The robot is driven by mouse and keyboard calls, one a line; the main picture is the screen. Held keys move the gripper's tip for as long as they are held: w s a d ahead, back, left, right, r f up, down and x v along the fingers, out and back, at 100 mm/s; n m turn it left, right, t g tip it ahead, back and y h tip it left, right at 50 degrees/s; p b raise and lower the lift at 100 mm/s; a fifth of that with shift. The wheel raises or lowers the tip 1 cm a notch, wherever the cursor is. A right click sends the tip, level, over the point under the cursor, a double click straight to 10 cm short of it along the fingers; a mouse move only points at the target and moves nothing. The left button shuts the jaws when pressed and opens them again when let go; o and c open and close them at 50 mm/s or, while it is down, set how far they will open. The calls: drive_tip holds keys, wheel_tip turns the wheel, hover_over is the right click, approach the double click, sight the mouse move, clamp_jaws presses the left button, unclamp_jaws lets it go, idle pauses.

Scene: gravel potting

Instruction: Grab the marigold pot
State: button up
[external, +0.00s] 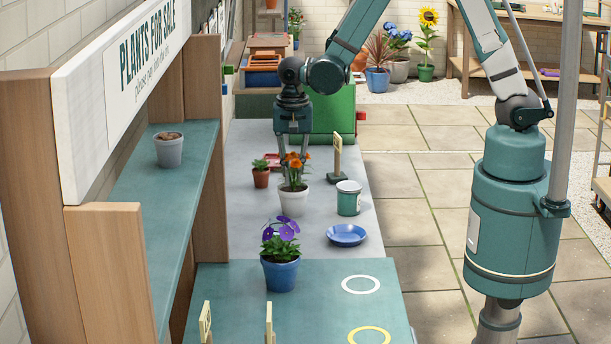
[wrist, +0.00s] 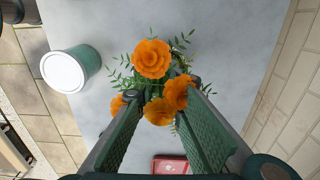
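The marigold (external: 295,163) has orange blooms and green leaves and stands upright in a white pot (external: 293,200) on the grey tabletop. My gripper (external: 293,153) points down directly above it, with its fingertips at about bloom height. In the wrist view, the orange blooms (wrist: 151,59) show between and just beyond my two spread fingers, and my gripper (wrist: 163,95) is open. The flowers hide the white pot in the wrist view. I cannot tell whether a finger touches the foliage.
A white-and-green tin (external: 348,198) and a blue saucer (external: 346,235) stand right of the pot. A small terracotta pot (external: 261,178) is close on the left. A blue pot with purple flowers (external: 280,273) stands nearer. A wooden-framed shelf (external: 160,215) rises at left.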

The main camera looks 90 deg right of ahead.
clamp_jaws()
drive_tip(key=shift+r, duration=0.15)
drive_tip(key=shift+r, duration=4.85)
